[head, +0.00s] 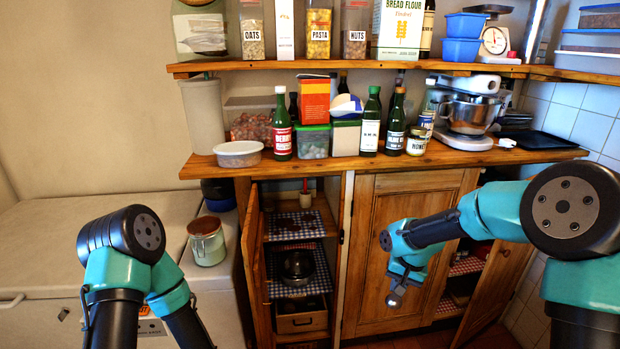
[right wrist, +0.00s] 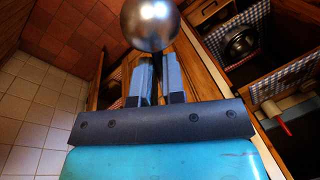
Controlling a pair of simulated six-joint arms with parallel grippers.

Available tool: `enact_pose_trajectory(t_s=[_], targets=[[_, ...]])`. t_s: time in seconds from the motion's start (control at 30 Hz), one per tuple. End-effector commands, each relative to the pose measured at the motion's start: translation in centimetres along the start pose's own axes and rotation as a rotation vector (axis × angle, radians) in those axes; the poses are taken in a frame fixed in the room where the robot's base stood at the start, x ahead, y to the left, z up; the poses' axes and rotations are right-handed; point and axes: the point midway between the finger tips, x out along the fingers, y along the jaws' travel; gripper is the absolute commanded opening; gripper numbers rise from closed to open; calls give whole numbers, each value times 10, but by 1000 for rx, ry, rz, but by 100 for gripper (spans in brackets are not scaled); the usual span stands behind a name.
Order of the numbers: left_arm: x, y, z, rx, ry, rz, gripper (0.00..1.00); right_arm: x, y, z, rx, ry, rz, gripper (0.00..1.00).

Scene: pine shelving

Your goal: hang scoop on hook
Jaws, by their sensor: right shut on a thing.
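A shiny metal scoop (head: 393,299) hangs below my right gripper (head: 399,284) in the head view, in front of the closed cabinet door. The right wrist view shows its round bowl (right wrist: 150,24) just past the two fingertips of the same gripper (right wrist: 158,72). The fingers are shut on the scoop's handle, which is mostly hidden between them. I cannot make out a hook in either view. My left arm is at the lower left of the head view; its gripper does not show.
An open cupboard door (head: 254,262) stands left of shelves holding a dark pot (head: 298,266) and a drawer (head: 301,318). The counter (head: 330,163) above is crowded with bottles and jars. Another door is open at lower right.

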Motion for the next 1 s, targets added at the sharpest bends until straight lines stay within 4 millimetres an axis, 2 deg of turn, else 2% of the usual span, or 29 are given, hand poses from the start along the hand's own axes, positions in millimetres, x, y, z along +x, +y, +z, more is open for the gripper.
enact_pose_trajectory(t_s=[0.17, 0.4, 0.6, 0.7, 0.83, 1.0], targets=[[0, 0, 0, 0, 0, 0, 21, 38, 7, -8, -40, -10, 12, 0], [0, 0, 0, 0, 0, 0, 21, 116, 21, -17, -131, -27, 20, 0], [0, 0, 0, 0, 0, 0, 21, 182, 33, -15, -212, -45, 14, 0], [0, 0, 0, 0, 0, 0, 21, 208, 38, -13, -245, -51, 7, 0], [0, 0, 0, 0, 0, 0, 21, 229, 41, -10, -274, -56, -1, 0], [0, 0, 0, 0, 0, 0, 21, 236, 43, -9, -284, -57, -4, 0]])
